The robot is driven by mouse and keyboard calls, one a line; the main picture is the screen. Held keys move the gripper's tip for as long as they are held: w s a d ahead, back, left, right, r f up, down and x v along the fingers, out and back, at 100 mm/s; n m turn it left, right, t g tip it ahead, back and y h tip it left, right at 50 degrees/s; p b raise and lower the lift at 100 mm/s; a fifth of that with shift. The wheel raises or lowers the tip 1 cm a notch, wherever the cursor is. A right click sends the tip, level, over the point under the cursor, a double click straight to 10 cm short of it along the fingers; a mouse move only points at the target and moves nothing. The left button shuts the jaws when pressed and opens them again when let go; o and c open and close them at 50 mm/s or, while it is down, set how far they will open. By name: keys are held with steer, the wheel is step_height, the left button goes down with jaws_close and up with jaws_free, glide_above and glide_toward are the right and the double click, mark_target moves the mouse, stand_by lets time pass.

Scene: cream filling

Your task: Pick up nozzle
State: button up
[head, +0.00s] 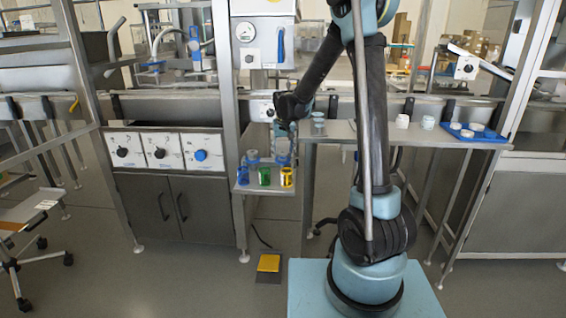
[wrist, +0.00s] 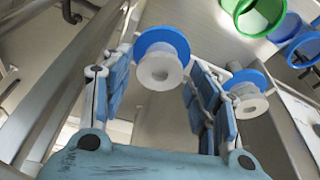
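Two nozzle-like parts, each with a blue disc and a white hollow ring, show in the wrist view. One nozzle (wrist: 162,66) lies between my fingertips, close to or just beyond them. The second nozzle (wrist: 247,98) is outside my right-hand finger. My gripper (wrist: 160,82) has its two blue segmented fingers spread, and neither is visibly clamped on the nozzle; whether they touch its disc I cannot tell. In the head view my gripper (head: 283,142) hangs over the small side shelf (head: 262,188). One blue-and-white part (head: 252,157) shows there; the other is partly hidden by my gripper.
Blue (head: 243,176), green (head: 264,176) and yellow (head: 286,177) cups stand along the shelf's front edge. A steel post (head: 228,120) rises just left of the shelf. A blue tray (head: 475,134) with white pieces sits on the right counter. A yellow pedal (head: 268,263) is on the floor.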

jaws_close()
steer(key=shift+r, duration=0.1)
